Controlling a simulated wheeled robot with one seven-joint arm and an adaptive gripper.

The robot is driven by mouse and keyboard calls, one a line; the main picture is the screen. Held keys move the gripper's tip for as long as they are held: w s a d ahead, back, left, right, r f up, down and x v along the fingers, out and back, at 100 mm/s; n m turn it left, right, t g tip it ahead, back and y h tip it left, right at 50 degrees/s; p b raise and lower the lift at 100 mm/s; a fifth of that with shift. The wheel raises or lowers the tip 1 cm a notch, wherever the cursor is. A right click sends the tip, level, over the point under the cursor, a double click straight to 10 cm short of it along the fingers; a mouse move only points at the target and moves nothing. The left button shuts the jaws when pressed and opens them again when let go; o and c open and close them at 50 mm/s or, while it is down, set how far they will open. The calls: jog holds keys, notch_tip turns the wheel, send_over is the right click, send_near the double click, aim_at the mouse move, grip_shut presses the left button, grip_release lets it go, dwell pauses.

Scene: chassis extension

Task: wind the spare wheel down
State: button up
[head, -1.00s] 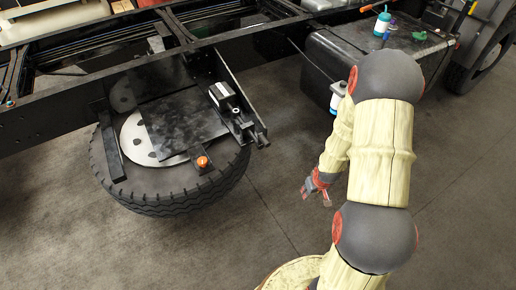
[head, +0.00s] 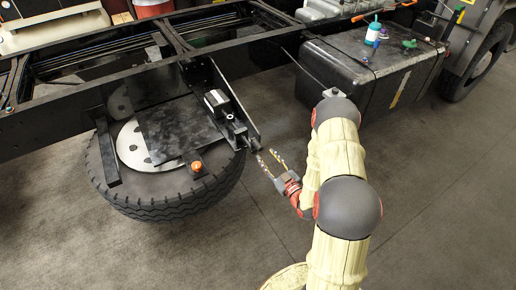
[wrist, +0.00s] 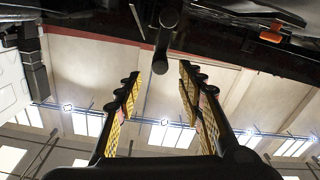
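The spare wheel (head: 160,208) hangs flat under the black chassis frame (head: 60,120) at the left of the head view. A winch (head: 219,106) with a grey-white block sits on the bracket above the tyre's right side. Its dark round shaft end (head: 256,144) points towards my gripper (head: 266,154). My gripper is open and empty, its yellow-padded fingers reaching towards the shaft end. In the wrist view, a dark rod with a round end (wrist: 164,40) lies beyond and between the open fingertips (wrist: 160,72). I see no contact.
A black tank (head: 370,75) stands to the right, with a bottle (head: 373,32) and small items on top. The floor (head: 230,245) in front is clear. A bright orange part (wrist: 270,36) shows at the wrist view's upper right.

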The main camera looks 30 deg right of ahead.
aim_at(261, 150)
jog(key=w+b, duration=0.1)
jog(key=w, duration=0.6)
jog(key=shift+w+a, duration=0.15)
jog(key=shift+w, duration=0.1)
jog(key=shift+c, duration=0.2)
grip_shut()
dwell(0.5)
